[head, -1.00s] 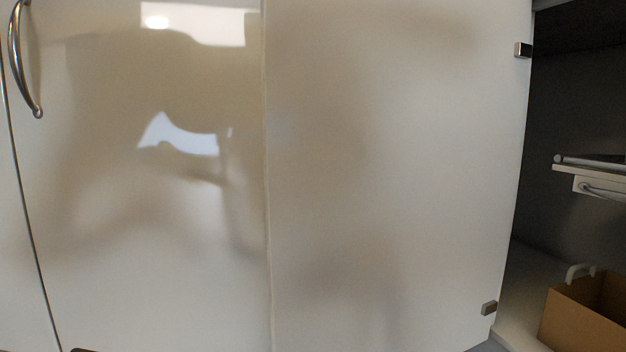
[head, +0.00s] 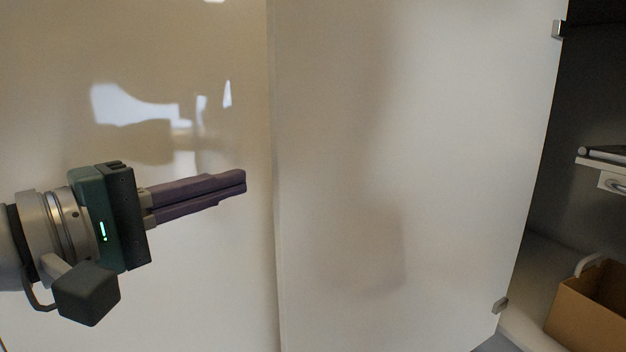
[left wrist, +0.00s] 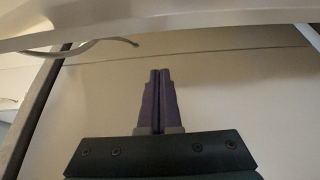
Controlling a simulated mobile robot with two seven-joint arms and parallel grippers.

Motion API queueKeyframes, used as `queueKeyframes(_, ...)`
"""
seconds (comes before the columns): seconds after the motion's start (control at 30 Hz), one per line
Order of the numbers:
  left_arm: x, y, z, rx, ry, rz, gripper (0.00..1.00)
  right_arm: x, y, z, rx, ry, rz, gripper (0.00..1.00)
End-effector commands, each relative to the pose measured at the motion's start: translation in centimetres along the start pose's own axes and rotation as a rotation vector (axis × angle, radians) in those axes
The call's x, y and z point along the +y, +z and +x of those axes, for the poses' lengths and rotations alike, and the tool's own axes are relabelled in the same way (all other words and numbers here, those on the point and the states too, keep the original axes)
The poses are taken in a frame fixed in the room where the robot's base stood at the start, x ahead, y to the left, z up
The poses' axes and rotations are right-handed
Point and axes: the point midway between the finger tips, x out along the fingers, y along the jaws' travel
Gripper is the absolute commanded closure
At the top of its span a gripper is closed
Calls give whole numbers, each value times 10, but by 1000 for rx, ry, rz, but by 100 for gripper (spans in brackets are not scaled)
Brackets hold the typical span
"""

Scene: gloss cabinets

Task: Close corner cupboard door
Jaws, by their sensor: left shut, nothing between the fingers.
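The corner cupboard door is a glossy pale double panel with a vertical seam. Its left panel (head: 190,60) fills the left of the head view and its right panel (head: 430,150) the middle. The right panel's free edge stands away from a dark cupboard interior, so the door is open. My left gripper (head: 244,182) is shut and empty, with purple fingers pointing right toward the seam, in front of the left panel. It also shows in the left wrist view (left wrist: 160,72). I cannot tell whether the fingertips touch the door. My right gripper is out of view.
Inside the opening at right are a shelf (head: 600,164) and a brown box (head: 585,315) with a pale handle. Small metal fittings (head: 558,30) sit on the right panel's edge. A curved metal handle (left wrist: 90,46) shows in the left wrist view.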

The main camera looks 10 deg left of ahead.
Motion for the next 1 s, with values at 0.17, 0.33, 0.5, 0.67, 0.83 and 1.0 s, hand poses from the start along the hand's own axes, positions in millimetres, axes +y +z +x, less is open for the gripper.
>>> queueKeyframes(0.17, 1, 2, 25, -1, 1, -2, 100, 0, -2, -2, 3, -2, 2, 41)
queueKeyframes(0.33, 1, 24, 15, -2, -1, -4, 100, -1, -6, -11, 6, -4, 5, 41)
queueKeyframes(0.5, 0, 36, 10, -1, -1, -2, 100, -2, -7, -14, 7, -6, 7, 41)
queueKeyframes(0.67, 0, 38, 9, -1, 0, 0, 100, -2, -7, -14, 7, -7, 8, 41)
queueKeyframes(0.83, -1, 38, 9, -1, -1, 0, 100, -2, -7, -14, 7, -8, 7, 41)
queueKeyframes(1.0, 0, 41, 9, 3, 0, -2, 100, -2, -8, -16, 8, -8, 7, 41)
